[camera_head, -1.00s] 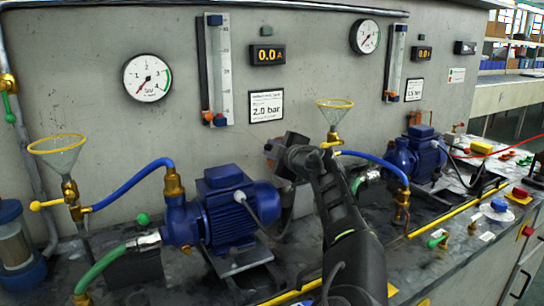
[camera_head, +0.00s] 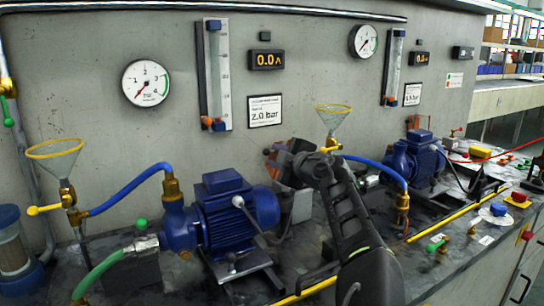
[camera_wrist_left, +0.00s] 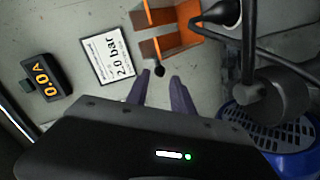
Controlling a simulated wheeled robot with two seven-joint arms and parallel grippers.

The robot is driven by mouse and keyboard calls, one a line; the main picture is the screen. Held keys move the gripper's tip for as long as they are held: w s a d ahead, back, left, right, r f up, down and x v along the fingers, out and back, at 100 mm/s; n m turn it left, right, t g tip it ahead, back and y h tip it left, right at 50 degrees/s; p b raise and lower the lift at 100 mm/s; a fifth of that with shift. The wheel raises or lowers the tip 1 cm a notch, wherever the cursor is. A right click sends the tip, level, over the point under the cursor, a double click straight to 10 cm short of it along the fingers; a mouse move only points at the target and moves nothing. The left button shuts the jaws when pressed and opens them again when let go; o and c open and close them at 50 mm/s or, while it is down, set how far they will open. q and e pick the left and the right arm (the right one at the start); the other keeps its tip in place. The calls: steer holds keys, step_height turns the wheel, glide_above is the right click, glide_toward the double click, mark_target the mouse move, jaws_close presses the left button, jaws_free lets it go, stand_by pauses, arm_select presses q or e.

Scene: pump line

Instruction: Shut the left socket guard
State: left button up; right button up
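An orange open-fronted housing (camera_wrist_left: 172,46), which I take to be the left socket guard, shows near the top of the left wrist view. A small dark knob (camera_wrist_left: 160,70) hangs at its lower edge. My left gripper (camera_wrist_left: 161,75) has its two fingers apart, with the knob just beyond and between the tips; I cannot tell whether they touch it. In the head view my left gripper (camera_head: 292,165) is at the wall behind the left blue pump (camera_head: 222,212), and its own wrist hides most of the guard. My right gripper is not in view.
A black plug with a cable (camera_wrist_left: 224,12) is beside the orange housing. A yellow-rimmed funnel (camera_head: 333,112) stands just right of my gripper, with a blue hose (camera_head: 375,162) below it. A 2.0 bar label (camera_head: 265,110) is on the wall above.

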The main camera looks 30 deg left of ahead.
arm_select(q)
steer(key=shift+v, duration=2.1)
